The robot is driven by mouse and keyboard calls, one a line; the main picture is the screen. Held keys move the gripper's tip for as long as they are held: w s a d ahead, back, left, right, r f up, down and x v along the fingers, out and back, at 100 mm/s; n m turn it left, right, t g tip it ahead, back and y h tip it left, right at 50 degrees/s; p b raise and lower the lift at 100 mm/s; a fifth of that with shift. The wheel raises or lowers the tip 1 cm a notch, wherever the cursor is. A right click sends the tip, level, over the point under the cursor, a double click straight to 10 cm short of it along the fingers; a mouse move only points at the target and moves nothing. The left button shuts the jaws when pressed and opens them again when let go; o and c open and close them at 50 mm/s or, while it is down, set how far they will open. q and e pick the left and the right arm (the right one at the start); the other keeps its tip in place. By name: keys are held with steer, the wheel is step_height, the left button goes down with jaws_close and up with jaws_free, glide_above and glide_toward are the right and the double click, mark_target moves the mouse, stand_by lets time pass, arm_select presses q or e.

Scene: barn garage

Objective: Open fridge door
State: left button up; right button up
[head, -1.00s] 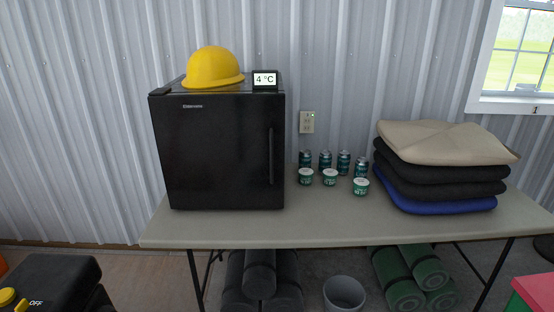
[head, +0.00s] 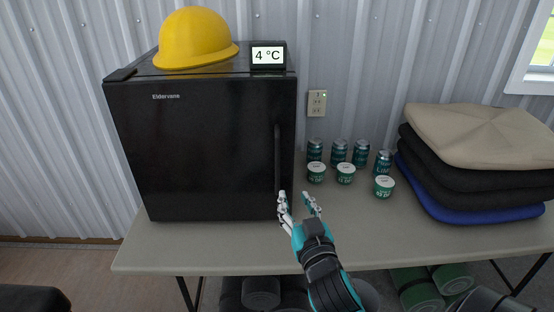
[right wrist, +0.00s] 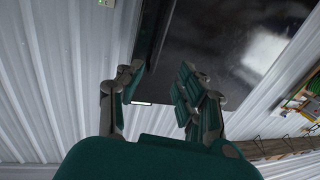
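A small black fridge (head: 205,150) stands on the table, its door closed. Its vertical black handle (head: 278,157) runs along the door's right side. My right gripper (head: 297,198) is in front of the fridge's lower right corner, near the handle's lower end, with its fingers spread and nothing between them. In the right wrist view the open fingers (right wrist: 155,92) show with the dark fridge door (right wrist: 225,45) beyond them. I cannot tell whether a finger touches the door. My left gripper is not in view.
The table (head: 210,243) is clear in front.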

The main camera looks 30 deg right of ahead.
steer(key=p, duration=0.1)
glide_toward(278, 161)
steer(key=p+x, duration=0.1)
steer(key=x, duration=0.8)
steer(key=shift+w+d+r+p, duration=0.1)
steer(key=shift+w+p, duration=0.15)
steer(key=shift+p, duration=0.15)
steer(key=shift+w+d, duration=0.15)
steer(key=shift+w, duration=0.35)
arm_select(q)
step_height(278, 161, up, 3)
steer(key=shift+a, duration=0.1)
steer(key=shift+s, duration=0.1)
arm_select(e)
jaws_close()
